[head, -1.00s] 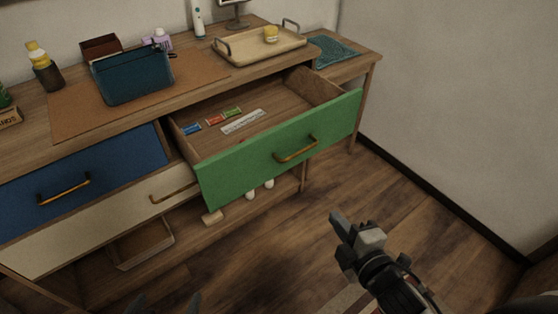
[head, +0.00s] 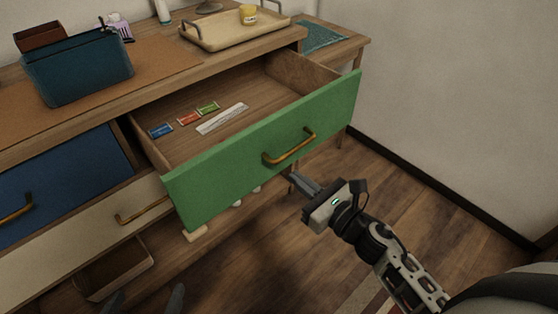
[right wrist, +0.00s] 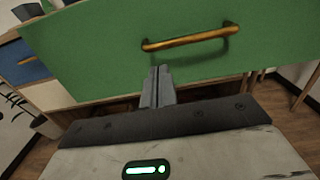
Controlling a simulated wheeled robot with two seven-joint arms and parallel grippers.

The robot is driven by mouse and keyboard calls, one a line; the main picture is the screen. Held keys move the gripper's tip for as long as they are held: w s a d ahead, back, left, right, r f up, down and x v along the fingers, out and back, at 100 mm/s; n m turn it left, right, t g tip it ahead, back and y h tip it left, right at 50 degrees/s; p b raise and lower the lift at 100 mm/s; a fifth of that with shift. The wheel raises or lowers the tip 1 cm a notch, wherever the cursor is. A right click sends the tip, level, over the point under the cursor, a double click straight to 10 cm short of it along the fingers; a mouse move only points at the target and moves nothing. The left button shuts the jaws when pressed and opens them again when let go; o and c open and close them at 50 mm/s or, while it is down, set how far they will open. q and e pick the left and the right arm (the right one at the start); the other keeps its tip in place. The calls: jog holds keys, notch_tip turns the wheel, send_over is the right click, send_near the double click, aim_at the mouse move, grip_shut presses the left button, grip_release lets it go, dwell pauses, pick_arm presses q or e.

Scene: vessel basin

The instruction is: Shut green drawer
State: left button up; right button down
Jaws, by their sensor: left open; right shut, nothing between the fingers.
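The green drawer (head: 235,158) stands pulled out of the dresser, with a brass handle (head: 290,148) on its front. Inside it lie a few small coloured packets (head: 188,118) and a white ruler-like strip (head: 222,118). My right gripper (head: 300,182) is shut and empty, in front of the drawer just below the handle. In the right wrist view its fingers (right wrist: 158,88) point at the green front (right wrist: 100,50), under the handle (right wrist: 190,40); I cannot tell whether they touch it. My left gripper (head: 145,300) shows only its fingertips at the bottom edge, open and empty, low before the dresser.
The blue drawer (head: 65,180) and cream drawer (head: 80,235) are at the left. Open floor (head: 440,240) lies at the right, before the wall.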

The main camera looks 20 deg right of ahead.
jog(key=x, duration=0.6)
jog(key=shift+w+p, duration=0.3)
jog(key=shift+w, duration=0.1)
jog(key=shift+a, duration=0.1)
